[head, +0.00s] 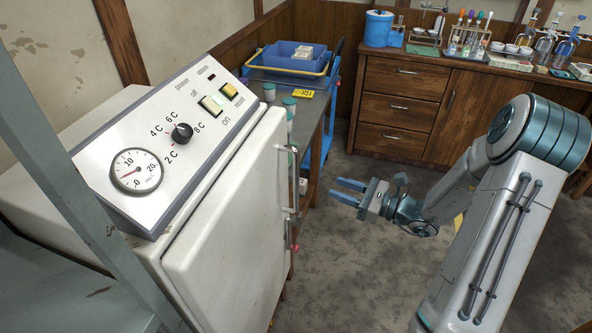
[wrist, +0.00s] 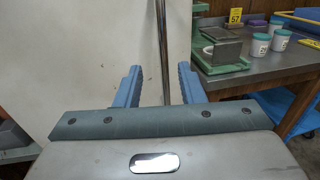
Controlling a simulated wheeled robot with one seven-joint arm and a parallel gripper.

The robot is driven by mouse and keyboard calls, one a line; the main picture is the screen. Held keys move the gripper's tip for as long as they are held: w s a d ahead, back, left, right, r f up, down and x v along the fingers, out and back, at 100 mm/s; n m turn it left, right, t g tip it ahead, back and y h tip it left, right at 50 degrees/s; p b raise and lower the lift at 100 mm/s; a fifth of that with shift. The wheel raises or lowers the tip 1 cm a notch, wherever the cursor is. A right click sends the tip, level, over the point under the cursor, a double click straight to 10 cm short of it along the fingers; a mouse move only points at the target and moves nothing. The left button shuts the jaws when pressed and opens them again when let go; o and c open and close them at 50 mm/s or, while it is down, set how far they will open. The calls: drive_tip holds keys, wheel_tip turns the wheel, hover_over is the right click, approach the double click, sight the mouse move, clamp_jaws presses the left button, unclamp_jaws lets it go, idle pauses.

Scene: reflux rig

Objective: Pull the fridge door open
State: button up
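The white fridge door (head: 225,225) faces right in the head view and looks shut against its cabinet. Its upright metal handle (head: 291,185) runs along the door's far edge. In the wrist view the handle (wrist: 162,45) is a thin chrome bar against the white door (wrist: 95,50). My gripper (head: 335,189) is open and empty, with its blue fingers pointing at the handle. In the head view a gap separates the fingertips from the handle. In the wrist view the bar lines up between the two fingers of my gripper (wrist: 159,68); its lower part is hidden behind the gripper body.
A control panel (head: 180,135) with a gauge and knob tops the fridge. Beyond the fridge, a side table (head: 318,110) holds white jars (wrist: 260,44) and a green-based device (wrist: 220,60). A wooden cabinet (head: 395,105) stands at the back. The floor (head: 350,270) before the door is clear.

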drive_tip(key=p+x, duration=0.2)
drive_tip(key=x, duration=1.1)
drive_tip(key=shift+w+a, duration=0.2)
drive_tip(key=shift+w, duration=0.2)
drive_tip(key=shift+f, duration=0.1)
drive_tip(key=shift+c, duration=0.4)
clamp_jaws()
